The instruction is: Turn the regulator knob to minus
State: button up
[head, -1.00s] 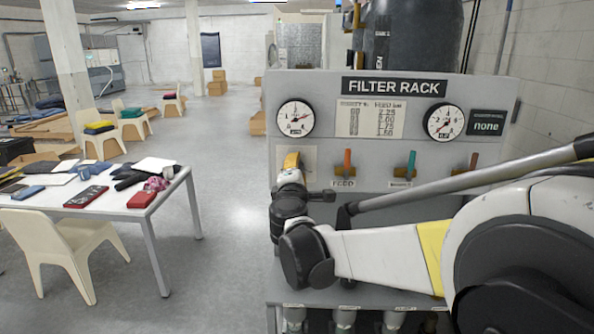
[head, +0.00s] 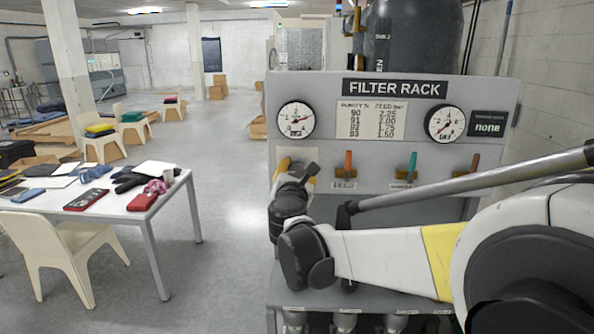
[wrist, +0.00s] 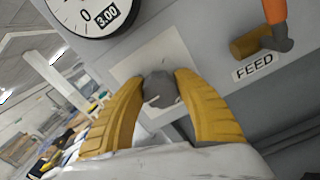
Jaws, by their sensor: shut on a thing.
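The regulator knob (wrist: 160,88) is a small grey knob on a pale square plate (wrist: 183,52) on the panel front. My gripper (wrist: 158,80) has its two yellow fingers closed around the knob, one on each side, in the wrist view. No minus or plus mark is legible on the visible part of the plate. In the head view my gripper (head: 296,172) is at the panel's left side, below the left gauge (head: 296,120), and hides the knob. The wrist view shows this gauge (wrist: 88,8) only in part, with a 3.00 label.
The filter rack panel (head: 440,95) carries a right gauge (head: 445,123), a table of purity and feed values (head: 371,120) and a display reading "none" (head: 488,128). An orange-handled FEED valve (head: 347,165) sits right of my gripper. A table (head: 105,205) stands left.

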jog(key=n, duration=0.4)
jog(key=shift+a+n, duration=0.1)
jog(key=shift+n, duration=1.9)
jog(key=o, duration=1.2)
jog(key=s, duration=1.2)
jog(key=shift+a, duration=0.25)
